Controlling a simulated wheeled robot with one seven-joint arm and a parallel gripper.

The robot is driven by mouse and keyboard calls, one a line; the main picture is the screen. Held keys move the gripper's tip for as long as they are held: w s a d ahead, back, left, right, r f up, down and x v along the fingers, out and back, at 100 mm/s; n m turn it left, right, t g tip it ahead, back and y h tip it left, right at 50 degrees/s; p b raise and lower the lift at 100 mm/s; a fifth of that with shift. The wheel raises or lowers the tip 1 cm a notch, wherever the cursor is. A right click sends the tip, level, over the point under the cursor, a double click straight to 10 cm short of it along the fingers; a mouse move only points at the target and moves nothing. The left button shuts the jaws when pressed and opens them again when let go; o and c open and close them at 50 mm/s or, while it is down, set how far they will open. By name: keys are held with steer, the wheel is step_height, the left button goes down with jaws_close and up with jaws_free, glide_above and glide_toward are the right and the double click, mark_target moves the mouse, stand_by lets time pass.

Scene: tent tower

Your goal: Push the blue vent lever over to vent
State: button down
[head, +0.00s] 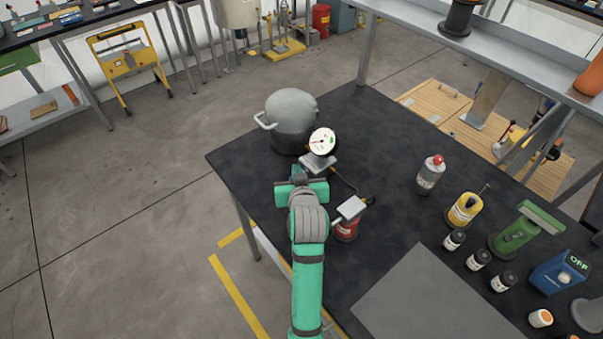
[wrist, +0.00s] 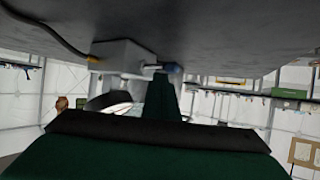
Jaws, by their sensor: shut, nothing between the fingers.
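In the wrist view a small blue lever tip (wrist: 172,69) shows just beyond the fingertips, on a thin metal stem beside a grey block (wrist: 125,55). Whether the lever stands at vent cannot be told. My gripper (wrist: 163,80) is shut and empty, its tip very close to the lever; contact is unclear. In the head view my gripper (head: 299,173) is low over the near-left part of the dark bench (head: 385,165). It is left of the grey block (head: 318,163) under a white round gauge (head: 322,141). The blue lever is hidden there by my gripper.
A grey pot (head: 290,118) stands just behind the gauge. A grey-and-red bottle (head: 431,175), a yellow can (head: 465,210) and several small jars stand farther right.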

stand_by(0.3)
steer(key=v, duration=1)
steer(key=shift+s, duration=0.4)
steer(key=shift+w+r, duration=0.1)
